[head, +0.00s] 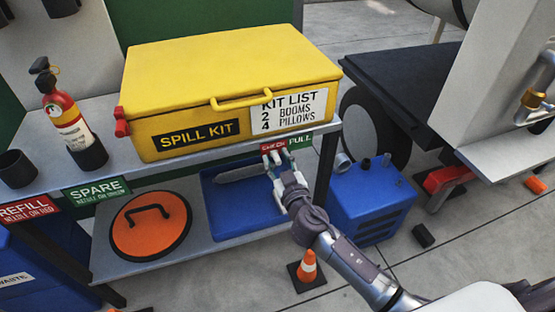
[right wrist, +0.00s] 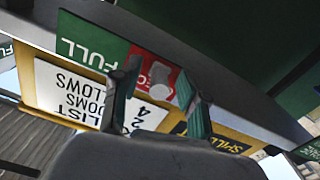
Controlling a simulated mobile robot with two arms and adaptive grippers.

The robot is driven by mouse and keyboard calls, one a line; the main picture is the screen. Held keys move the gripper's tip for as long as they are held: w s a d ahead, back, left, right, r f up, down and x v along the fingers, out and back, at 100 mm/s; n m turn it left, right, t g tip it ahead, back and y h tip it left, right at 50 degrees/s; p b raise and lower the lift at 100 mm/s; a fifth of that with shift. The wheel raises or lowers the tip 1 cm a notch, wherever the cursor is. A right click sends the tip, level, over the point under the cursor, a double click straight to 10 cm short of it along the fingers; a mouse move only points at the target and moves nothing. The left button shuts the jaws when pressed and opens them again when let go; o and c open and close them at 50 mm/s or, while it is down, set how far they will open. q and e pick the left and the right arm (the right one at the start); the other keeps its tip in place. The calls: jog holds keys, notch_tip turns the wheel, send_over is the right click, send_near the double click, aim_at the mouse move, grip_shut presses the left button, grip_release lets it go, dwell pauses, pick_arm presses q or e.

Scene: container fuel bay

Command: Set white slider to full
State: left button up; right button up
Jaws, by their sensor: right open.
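The white slider (right wrist: 159,91) shows in the right wrist view as a small pale knob on the red part of a label strip on the shelf edge. The green FULL part (right wrist: 86,40) lies beside the red part; it also shows in the head view (head: 300,142), right of the red CHECK part (head: 272,147). My right gripper (head: 271,160) is open just in front of the red part. In the wrist view its two fingertips (right wrist: 155,86) stand on either side of the knob; contact cannot be told. The knob is not clear in the head view. My left gripper is not in view.
A yellow spill kit (head: 230,75) sits on the upper shelf above the strip. A fire extinguisher (head: 65,115) stands to its left. Below are a blue tray (head: 225,220) and an orange lid (head: 150,235). A blue box (head: 375,205) and a small cone (head: 308,268) stand right.

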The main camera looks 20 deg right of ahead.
aim_at(302, 145)
jog(key=shift+s+r, duration=0.1)
grip_shut()
jog(key=shift+d, duration=0.15)
jog(key=d, duration=0.7)
jog(key=shift+w+d+r+b, duration=0.1)
jog(key=shift+w+d+b, duration=0.1)
jog(key=shift+d+b, duration=0.15)
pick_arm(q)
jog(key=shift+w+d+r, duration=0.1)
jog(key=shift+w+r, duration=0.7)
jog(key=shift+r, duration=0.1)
pick_arm(e)
jog(key=shift+d+r, duration=0.1)
jog(key=shift+d, duration=0.05)
jog(key=shift+c, duration=0.2)
grip_release()
jog(key=shift+d, duration=0.1)
jog(key=shift+o, duration=0.2)
jog(key=shift+w, duration=0.1)
